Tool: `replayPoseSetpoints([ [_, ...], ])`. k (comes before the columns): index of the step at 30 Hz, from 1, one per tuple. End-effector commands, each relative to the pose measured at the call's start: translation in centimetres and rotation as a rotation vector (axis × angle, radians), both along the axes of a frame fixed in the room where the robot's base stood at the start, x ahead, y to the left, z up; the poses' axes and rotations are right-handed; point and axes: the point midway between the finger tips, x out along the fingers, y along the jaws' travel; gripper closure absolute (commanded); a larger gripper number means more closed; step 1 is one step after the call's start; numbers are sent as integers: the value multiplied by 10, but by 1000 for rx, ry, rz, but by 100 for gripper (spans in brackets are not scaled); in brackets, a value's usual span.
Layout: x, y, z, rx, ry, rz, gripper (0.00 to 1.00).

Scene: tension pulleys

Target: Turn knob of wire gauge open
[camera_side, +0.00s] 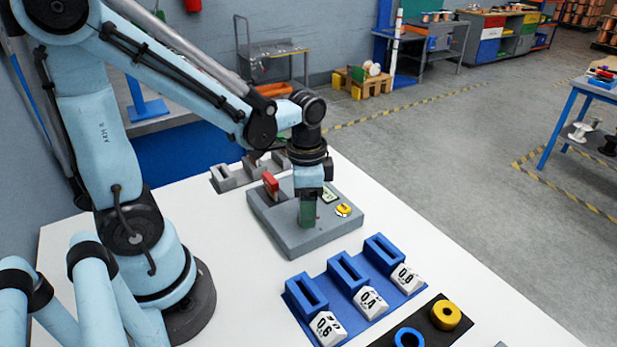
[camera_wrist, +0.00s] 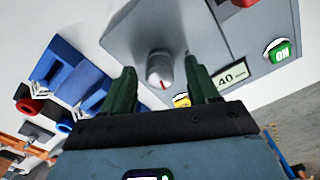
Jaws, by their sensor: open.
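The wire gauge appears to be the grey box (camera_side: 285,238) on the white table, also in the wrist view (camera_wrist: 218,32). Its round grey knob (camera_wrist: 159,68) carries a small red mark. A small display reading 40 (camera_wrist: 231,76) sits on the box beside the knob. My gripper (camera_side: 308,222) points down over the box; its green fingers hide the knob in the side view. In the wrist view my gripper (camera_wrist: 160,66) is open, with one fingertip on each side of the knob and gaps showing. I cannot tell how deep the fingers reach.
The box bears a red part (camera_side: 271,184), a yellow button (camera_side: 343,210) and a green ON button (camera_wrist: 279,53). A blue slotted holder (camera_side: 372,327) labelled 0.6, 0.4 and 0.8 stands in front.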

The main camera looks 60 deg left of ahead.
Motion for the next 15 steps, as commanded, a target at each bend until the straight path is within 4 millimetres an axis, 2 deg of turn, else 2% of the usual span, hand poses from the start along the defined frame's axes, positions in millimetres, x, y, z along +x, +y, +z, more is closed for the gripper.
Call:
replayPoseSetpoints([
  [6,0,0,-11,0,0,0,40],
  [15,0,0,-13,0,0,0,40],
])
